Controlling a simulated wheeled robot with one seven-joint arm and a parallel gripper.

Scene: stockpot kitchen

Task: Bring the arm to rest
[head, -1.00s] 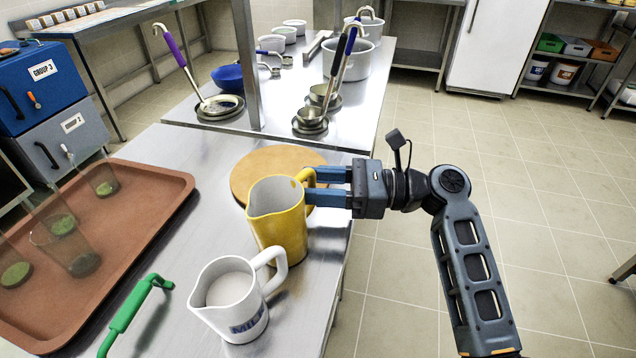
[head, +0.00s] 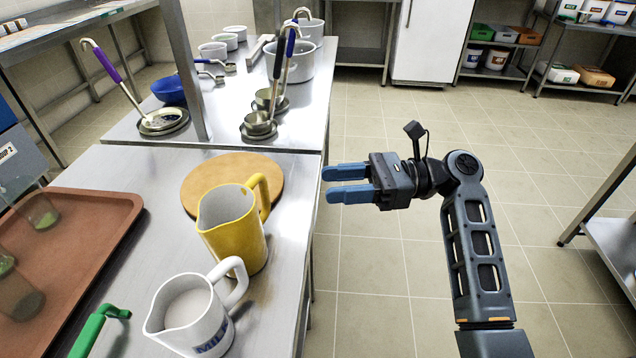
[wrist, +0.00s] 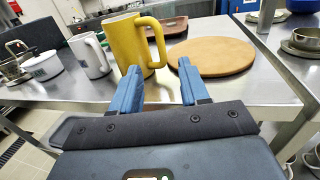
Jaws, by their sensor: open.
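My gripper (head: 346,183) is open and empty, with its two blue fingers apart, over the floor just right of the steel table (head: 262,310). It points left toward the table. The yellow pitcher (head: 233,232) stands upright on the table, left of my gripper and apart from it, with its handle toward the back right. In the wrist view the yellow pitcher (wrist: 127,40) stands beyond the fingertips (wrist: 160,72).
A white milk jug (head: 190,315), a round wooden board (head: 252,172) and a brown tray (head: 120,215) with glasses are on the table. Ladles and pots (head: 285,65) stand farther back. The floor (head: 400,270) to the right is open, with a shelf (head: 615,235) at the right edge.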

